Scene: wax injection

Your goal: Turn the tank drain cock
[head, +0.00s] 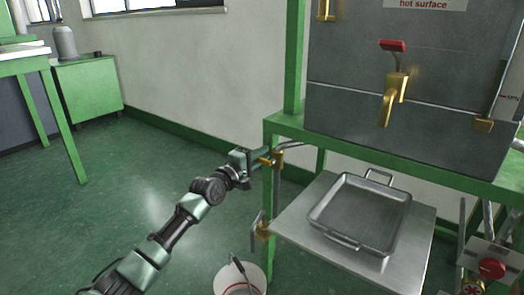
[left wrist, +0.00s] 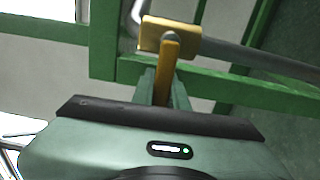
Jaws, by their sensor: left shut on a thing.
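My left gripper (head: 262,157) is at the left post of the green frame, shut on the yellow lever (left wrist: 169,62) of a brass cock (head: 278,158). In the left wrist view the lever stands between my fingers and meets the brass body (left wrist: 168,36) on a grey pipe (left wrist: 238,48). The fingertips partly cover the lever. The tank (head: 345,85) is a grey box on the frame. A brass tap (head: 390,100) with a red-tipped lever (head: 393,46) is on its front, apart from my gripper. My right gripper is not in view.
A grey metal tray (head: 358,212) sits on a plate (head: 415,245) below the tank. Another brass fitting (head: 262,229) is lower on the left post. A white bucket (head: 228,282) stands on the floor. Red-handled valves (head: 491,268) are lower right. The left floor is mostly clear.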

